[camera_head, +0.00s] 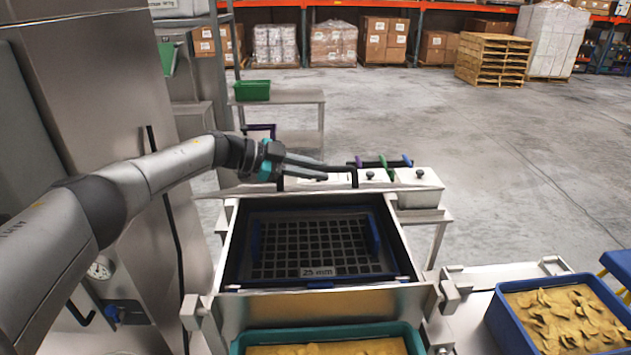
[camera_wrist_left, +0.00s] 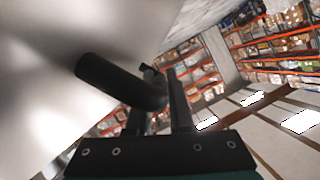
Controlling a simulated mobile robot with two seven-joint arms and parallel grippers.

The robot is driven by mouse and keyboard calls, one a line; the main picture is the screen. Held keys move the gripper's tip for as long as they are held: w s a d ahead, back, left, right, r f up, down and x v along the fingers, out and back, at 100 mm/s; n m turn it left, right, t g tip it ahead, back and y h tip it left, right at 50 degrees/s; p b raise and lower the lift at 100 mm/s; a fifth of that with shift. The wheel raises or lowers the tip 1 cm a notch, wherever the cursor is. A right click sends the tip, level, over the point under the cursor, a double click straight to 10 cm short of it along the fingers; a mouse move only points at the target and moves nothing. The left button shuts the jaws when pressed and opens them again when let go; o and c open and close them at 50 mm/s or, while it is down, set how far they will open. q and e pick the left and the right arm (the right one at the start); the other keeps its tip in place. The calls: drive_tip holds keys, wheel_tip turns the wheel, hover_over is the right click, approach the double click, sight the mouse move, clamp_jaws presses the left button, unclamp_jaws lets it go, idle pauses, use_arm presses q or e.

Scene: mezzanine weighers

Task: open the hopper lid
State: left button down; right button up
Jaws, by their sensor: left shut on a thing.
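The hopper lid shows nearly edge-on in the head view as a thin pale metal strip (camera_head: 245,189) along the hopper's far side. It stands raised, and the hopper (camera_head: 228,245) is uncovered, with its dark grid marked 25 mm in view. In the left wrist view the lid (camera_wrist_left: 50,65) is a large, smooth metal face. Its black bar handle (camera_head: 354,178) stands out at the top; the handle (camera_wrist_left: 115,80) also shows between the fingers in the wrist view. My left gripper (camera_head: 315,167) is shut on this handle. My right gripper is out of view.
A blue crate (camera_head: 497,318) of brown chips is at right front, and a green-rimmed crate (camera_head: 237,345) is in front of the hopper. A steel cabinet (camera_head: 110,100) is at left; open floor lies right.

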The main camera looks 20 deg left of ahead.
use_arm(q)
drive_tip(key=shift+w+a+r+n+b, duration=0.3)
drive_tip(key=shift+w+r, duration=0.45)
drive_tip(key=shift+r, duration=0.15)
